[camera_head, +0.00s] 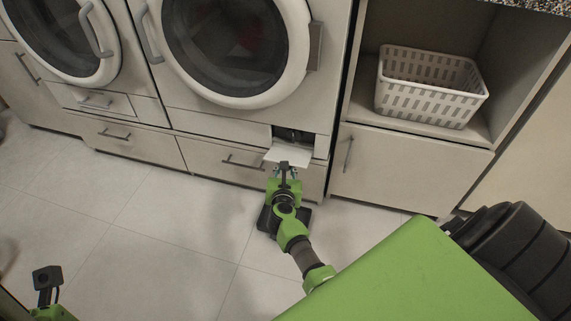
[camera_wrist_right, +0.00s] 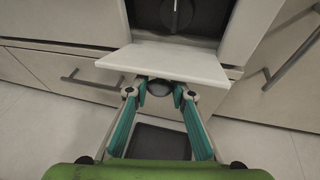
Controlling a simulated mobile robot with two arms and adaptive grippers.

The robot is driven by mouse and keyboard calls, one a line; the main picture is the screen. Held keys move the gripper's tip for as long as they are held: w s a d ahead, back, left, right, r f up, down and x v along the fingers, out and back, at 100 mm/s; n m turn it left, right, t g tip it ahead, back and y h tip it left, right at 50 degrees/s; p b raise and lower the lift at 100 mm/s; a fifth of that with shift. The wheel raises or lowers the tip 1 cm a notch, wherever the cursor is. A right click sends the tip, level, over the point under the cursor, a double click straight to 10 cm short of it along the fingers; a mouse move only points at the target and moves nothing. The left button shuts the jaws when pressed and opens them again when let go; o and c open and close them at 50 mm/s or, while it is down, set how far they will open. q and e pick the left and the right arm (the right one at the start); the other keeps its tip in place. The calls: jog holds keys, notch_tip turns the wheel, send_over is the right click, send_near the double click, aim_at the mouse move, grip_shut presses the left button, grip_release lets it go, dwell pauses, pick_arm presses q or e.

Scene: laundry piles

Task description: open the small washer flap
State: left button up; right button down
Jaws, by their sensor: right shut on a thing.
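The small washer flap (camera_head: 290,156) is a white panel low on the right washer, folded down and outward from its opening. Behind it a dark recess (camera_head: 293,135) with a round knob-like part shows; in the right wrist view the flap (camera_wrist_right: 165,62) slopes out below this knob (camera_wrist_right: 176,14). My right gripper (camera_head: 284,170) is at the flap's front edge. In the right wrist view its fingertips (camera_wrist_right: 160,90) are shut on the flap, partly hidden by it. Of my left arm only a green and black part shows at the lower left; its fingers are out of view.
The right washer's round door (camera_head: 235,45) is closed above. A drawer with a bar handle (camera_head: 242,162) lies just below and left of the flap. A white basket (camera_head: 430,85) stands on a shelf to the right. The tiled floor in front is clear.

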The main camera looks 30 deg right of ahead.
jog(key=c, duration=1.7)
grip_release()
jog(key=shift+r, duration=0.1)
notch_tip(320, 180, up, 10)
jog(key=shift+f, duration=0.1)
